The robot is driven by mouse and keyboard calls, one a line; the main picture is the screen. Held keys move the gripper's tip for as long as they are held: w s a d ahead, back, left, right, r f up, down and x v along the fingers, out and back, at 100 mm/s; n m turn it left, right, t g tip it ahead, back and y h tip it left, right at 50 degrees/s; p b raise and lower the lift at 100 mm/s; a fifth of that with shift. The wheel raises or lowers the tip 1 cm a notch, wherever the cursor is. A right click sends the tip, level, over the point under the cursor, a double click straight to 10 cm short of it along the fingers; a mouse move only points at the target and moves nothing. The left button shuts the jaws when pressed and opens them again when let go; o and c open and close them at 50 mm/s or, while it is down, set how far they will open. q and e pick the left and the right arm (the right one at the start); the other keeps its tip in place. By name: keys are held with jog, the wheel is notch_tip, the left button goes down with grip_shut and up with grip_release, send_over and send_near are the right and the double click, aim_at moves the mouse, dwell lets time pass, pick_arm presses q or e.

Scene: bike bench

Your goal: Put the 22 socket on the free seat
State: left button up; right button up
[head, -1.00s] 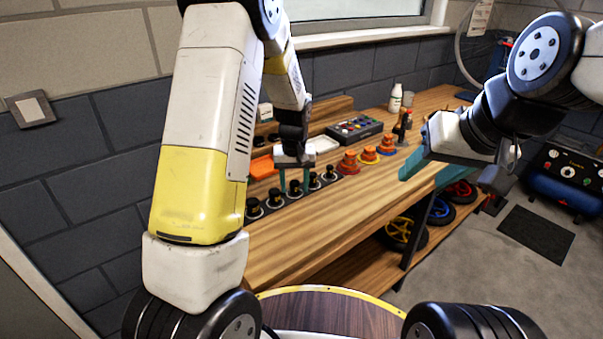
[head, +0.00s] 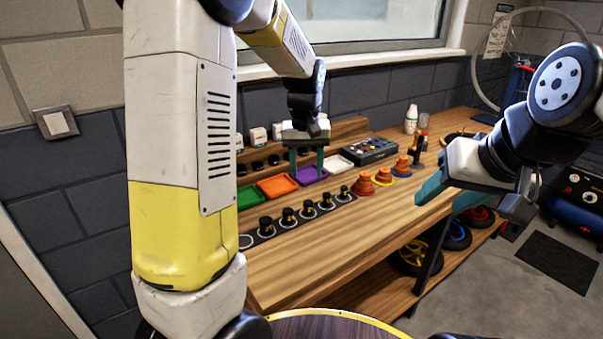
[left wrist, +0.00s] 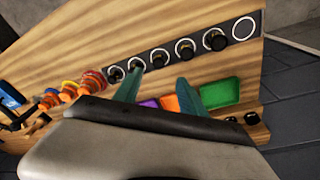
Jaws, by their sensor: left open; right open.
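A black strip (head: 277,227) on the bench carries a row of several black sockets with yellowish bands, such as the leftmost one (head: 265,223). A bare white-ringed seat (head: 246,241) lies at its left end; it also shows at the right end in the left wrist view (left wrist: 243,28). I cannot read any size marks, so I cannot tell which is the 22 socket. My left gripper (head: 307,178) is open and empty, above the bench, its fingers in front of the purple tray in the head view. My right gripper (head: 466,203) is open and empty at the bench's front right.
Green (head: 250,196), orange (head: 277,186), purple (head: 309,175) and white (head: 338,165) trays stand behind the strip. More black pieces (head: 257,167) sit on a back ledge. Orange stacked parts (head: 362,183), a dark case (head: 370,150) and bottles (head: 411,119) are to the right. The front wood is clear.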

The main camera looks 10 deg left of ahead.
pick_arm(q)
jog(key=s+a+r+m+t+h, duration=0.1)
jog(key=s+r, duration=0.4)
jog(key=s, duration=0.6)
jog(key=s+a+r+m+t+h, duration=0.1)
jog(key=s+r+t, duration=0.2)
jog(key=s, duration=0.9)
notch_tip(320, 180, up, 2)
jog(key=shift+r+m+t, duration=0.15)
jog(key=shift+m+t, duration=0.15)
jog(key=shift+m, duration=0.1)
jog(key=shift+a, duration=0.1)
